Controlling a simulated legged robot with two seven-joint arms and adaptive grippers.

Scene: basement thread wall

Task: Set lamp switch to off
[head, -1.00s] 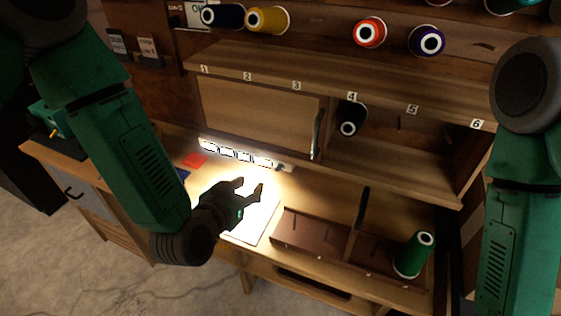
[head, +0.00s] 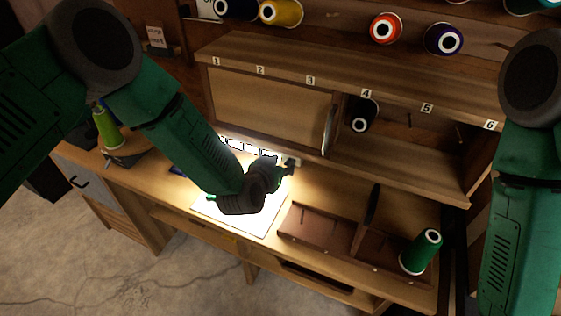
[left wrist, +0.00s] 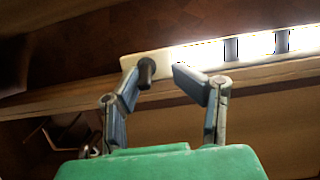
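The lamp (head: 246,149) is a lit white strip under the wall cabinet, above the worktable. In the left wrist view the lamp (left wrist: 255,47) glows at the upper right. Its beige end carries a dark switch knob (left wrist: 147,70), which sticks out towards me. My left gripper (head: 285,170) is at the lamp's right end and hides part of it in the head view. In the left wrist view the gripper (left wrist: 156,80) is open, with the knob between its fingertips, nearer the left one. I cannot tell whether a finger touches it. My right gripper is out of view.
A numbered shelf (head: 330,75) and cabinet stand above the lamp. A brown divided tray (head: 310,228) and a green thread spool (head: 420,252) are on the table at right. A white lit sheet (head: 238,217) lies under my left arm.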

